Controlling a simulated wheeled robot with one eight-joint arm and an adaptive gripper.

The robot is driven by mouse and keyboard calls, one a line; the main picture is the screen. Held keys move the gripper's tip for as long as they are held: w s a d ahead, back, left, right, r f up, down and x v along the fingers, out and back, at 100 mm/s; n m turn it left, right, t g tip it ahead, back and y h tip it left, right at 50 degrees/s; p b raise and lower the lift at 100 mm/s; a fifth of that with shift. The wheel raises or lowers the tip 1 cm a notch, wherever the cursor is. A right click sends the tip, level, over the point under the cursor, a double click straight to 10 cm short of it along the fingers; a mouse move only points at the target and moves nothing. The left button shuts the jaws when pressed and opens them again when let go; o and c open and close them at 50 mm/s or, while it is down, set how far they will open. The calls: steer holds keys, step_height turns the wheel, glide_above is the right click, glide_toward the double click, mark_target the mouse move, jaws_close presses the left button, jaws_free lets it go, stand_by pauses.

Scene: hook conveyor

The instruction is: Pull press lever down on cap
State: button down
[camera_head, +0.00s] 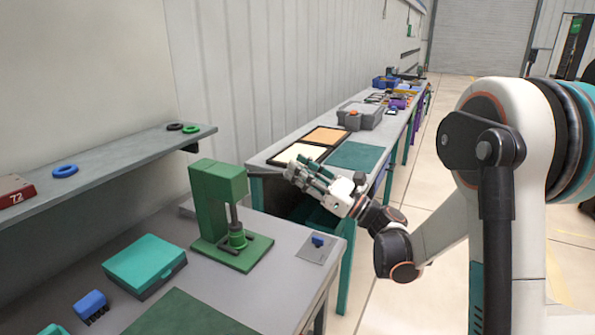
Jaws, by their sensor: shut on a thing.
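The green press (208,215) stands on the near workbench, left of the middle. Its dark ram (234,215) points down at a round green cap (237,235) on the press base. From here I cannot tell whether the ram touches the cap.
A grey plate with a blue part (318,241) lies right of the press. A teal case (144,262) and a blue part (90,305) lie left. A shelf (110,172) holds rings. A long bench (354,153) carries trays and boxes. Floor at right is clear.

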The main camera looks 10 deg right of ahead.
steer(key=shift+s+d+f+t+y+b, duration=0.1)
steer(key=shift+f+t+y+b, duration=0.15)
steer(key=shift+f+b, duration=0.4)
steer(key=shift+s+d+f+t+y+b, duration=0.15)
steer(key=shift+f+y+b, duration=0.2)
steer(key=shift+f, duration=0.5)
steer(key=shift+a, duration=0.1)
steer(key=c, duration=1.2)
jaws_free()
steer(key=shift+w, duration=0.1)
steer(key=v, duration=1.2)
